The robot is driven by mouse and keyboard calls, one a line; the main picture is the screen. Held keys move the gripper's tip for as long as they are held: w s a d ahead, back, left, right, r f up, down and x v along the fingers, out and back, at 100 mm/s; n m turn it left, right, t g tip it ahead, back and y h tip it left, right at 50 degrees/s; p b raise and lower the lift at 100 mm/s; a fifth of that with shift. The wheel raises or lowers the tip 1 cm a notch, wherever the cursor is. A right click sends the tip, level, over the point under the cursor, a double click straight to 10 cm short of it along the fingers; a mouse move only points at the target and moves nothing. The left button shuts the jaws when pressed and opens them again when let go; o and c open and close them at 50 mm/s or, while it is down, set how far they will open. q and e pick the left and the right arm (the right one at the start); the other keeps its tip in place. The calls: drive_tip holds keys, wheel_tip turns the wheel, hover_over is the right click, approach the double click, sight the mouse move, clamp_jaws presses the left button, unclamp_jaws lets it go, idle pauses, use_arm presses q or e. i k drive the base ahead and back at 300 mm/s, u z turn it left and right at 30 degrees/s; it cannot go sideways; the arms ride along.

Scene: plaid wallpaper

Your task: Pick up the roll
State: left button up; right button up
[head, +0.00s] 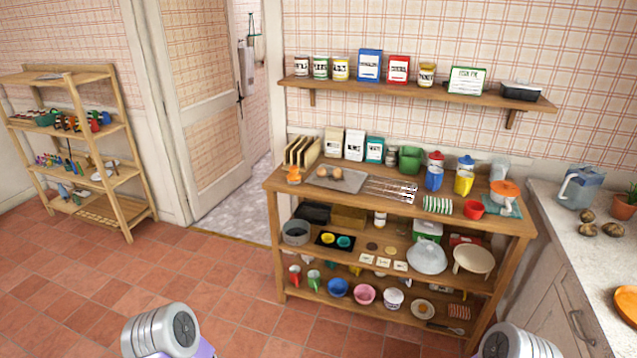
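Two small rounded brown pieces that look like bread rolls (336,173) lie on a grey tray (350,186) on the top of the wooden shelf unit, left of centre. A green-and-white striped piece (437,205), perhaps a rolled cloth, lies on the same top near its front edge. I cannot tell from the picture which of these is the roll. Nothing of mine touches either. Parts of my two arms show at the bottom edge, well in front of the shelf unit. Neither gripper's fingers are in view.
The shelf unit (400,222) has a crowded top with a wire rack (390,189), an orange pot (504,190) and a red cup (473,209). A counter (570,225) stands at right. The tiled floor (235,290) in front is clear. A door (205,110) stands open.

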sight(321, 173)
drive_tip(key=u, duration=0.6)
drive_tip(key=i, duration=0.85)
drive_tip(key=u, duration=0.4)
drive_tip(key=i, duration=1.05)
drive_tip(key=z, duration=0.5)
